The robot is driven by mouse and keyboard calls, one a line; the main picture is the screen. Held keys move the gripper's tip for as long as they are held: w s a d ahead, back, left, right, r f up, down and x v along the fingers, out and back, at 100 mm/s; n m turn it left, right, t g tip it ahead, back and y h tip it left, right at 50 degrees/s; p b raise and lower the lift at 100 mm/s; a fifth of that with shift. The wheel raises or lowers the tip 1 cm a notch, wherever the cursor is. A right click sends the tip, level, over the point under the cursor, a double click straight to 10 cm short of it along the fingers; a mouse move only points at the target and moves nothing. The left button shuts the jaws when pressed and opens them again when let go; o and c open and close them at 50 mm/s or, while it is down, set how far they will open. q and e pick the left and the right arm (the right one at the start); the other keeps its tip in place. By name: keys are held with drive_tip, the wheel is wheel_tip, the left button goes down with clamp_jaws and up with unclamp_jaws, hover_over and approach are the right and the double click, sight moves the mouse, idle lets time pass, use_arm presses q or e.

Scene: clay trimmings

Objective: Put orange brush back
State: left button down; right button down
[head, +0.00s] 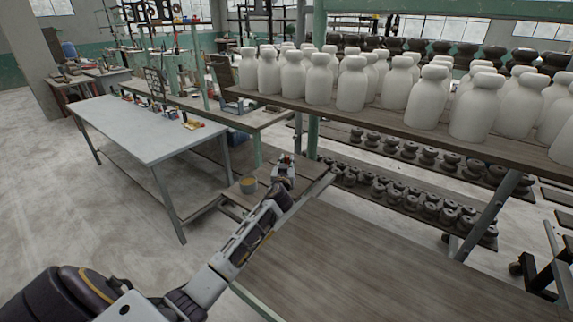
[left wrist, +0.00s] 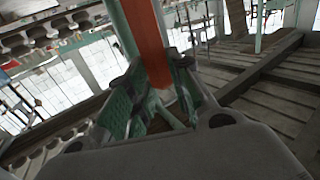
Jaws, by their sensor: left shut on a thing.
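My left gripper (head: 285,166) reaches over the low wooden bench beside a green post. In the left wrist view the left gripper (left wrist: 150,105) is shut on the orange brush (left wrist: 148,40), an orange-red bar that runs up out of the picture between the fingers. In the head view the brush is too small to make out clearly at the fingertips. My right gripper is not in view.
A shelf (head: 300,104) holding several white clay bottles (head: 350,84) runs above and right of the gripper. Dark pieces (head: 400,195) stand on low racks behind. A grey table (head: 150,130) stands at left. The wooden board (head: 340,260) in front is bare.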

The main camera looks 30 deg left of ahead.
use_arm(q)
drive_tip(key=shift+f, duration=0.1)
drive_tip(key=c, duration=1.3)
unclamp_jaws()
drive_tip(key=shift+r, duration=0.2)
drive_tip(key=shift+v, duration=0.9)
drive_tip(key=shift+b+v, duration=0.6)
drive_tip(key=shift+v, duration=4.45)
drive_tip(key=shift+a, duration=0.1)
